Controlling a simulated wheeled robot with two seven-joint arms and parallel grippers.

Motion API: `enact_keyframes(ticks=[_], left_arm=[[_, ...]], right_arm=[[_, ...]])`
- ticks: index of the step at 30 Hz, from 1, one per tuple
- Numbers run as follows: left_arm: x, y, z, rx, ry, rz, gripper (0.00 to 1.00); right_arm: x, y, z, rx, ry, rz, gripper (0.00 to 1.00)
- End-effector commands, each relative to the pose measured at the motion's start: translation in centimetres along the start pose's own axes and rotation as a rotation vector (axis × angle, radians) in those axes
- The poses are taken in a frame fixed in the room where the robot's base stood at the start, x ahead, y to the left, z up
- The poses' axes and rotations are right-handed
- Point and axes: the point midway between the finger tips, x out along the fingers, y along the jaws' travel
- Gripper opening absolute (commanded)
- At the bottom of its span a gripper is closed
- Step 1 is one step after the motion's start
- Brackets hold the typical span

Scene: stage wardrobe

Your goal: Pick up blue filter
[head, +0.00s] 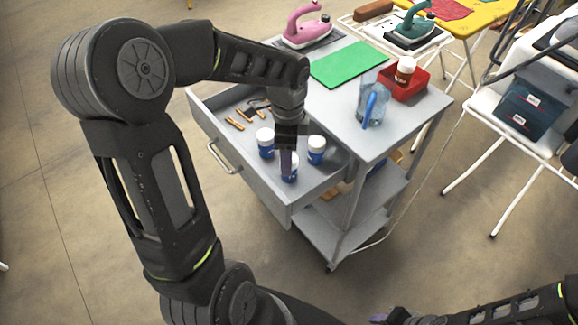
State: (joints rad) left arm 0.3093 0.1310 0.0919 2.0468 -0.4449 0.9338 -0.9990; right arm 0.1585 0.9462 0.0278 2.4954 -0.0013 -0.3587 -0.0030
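Three blue filters with white tops stand upright in the open drawer (248,183) of the grey cart: one at the left (266,150), one at the right (316,157), and one at the front (291,178). My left gripper (288,163) points down into the drawer, over the front filter, and hides part of it. From this angle I cannot tell whether its fingers are apart or touch the filter. My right gripper (388,317) is low at the bottom edge, away from the cart, partly cut off; its opening is unclear.
Small brown items (235,124) lie at the drawer's back left. The cart top holds a green mat (348,64), a pink iron (306,27), a clear pitcher with a blue handle (372,103) and a red tray (412,92) with a brown-and-white canister (405,70). White-framed chairs stand right.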

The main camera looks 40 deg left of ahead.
Motion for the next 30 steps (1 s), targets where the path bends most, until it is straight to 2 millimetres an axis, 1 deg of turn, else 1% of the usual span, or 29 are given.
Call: enact_keyframes(ticks=[6, 10, 29, 30], left_arm=[[3.3, 0.2, -0.2, 0.0, -0.002, 0.005, 0.65], [4.5, 0.1, -0.2, 0.001, -0.001, 0.002, 0.65], [4.6, 0.1, -0.2, 0.001, 0.0, 0.001, 0.65], [4.6, 0.1, -0.2, 0.001, 0.0, 0.001, 0.62]], right_arm=[[0.4, 0.1, 0.0, 0.0, 0.0, 0.0, 0.36], [0.5, 0.2, 0.0, 0.0, 0.0, 0.0, 0.36], [0.4, 0.2, 0.0, 0.0, 0.0, 0.0, 0.36], [0.4, 0.2, 0.0, 0.0, 0.0, 0.0, 0.36]])
